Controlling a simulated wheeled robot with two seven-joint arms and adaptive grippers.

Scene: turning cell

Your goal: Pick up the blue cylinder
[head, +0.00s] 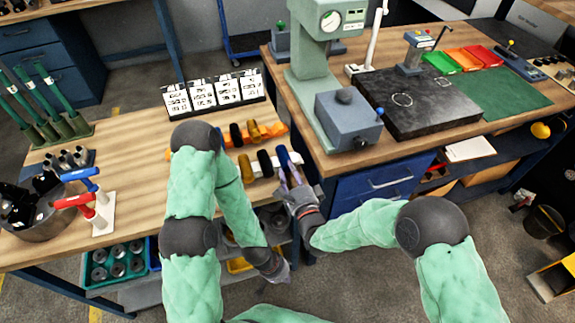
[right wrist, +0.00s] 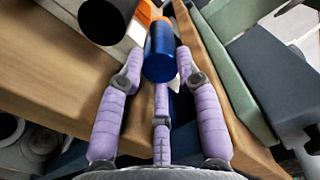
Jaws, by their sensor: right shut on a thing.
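The blue cylinder (head: 283,157) is at the right end of a row of cylinders near the right edge of the wooden bench. My right gripper (head: 290,177) is at it, its purple fingers shut on it. In the right wrist view the blue cylinder (right wrist: 160,50) stands out between the fingertips (right wrist: 158,72). I cannot tell whether it is clear of its holder. My left gripper (head: 276,268) hangs low in front of the bench, away from the cylinder; its finger opening is not clear.
A black cylinder (head: 265,163) is close to the left of the blue one, and also shows in the right wrist view (right wrist: 105,18). A green press (head: 315,80) and a grey box (head: 348,122) stand on the bench to the right. White cards (head: 215,92) stand behind.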

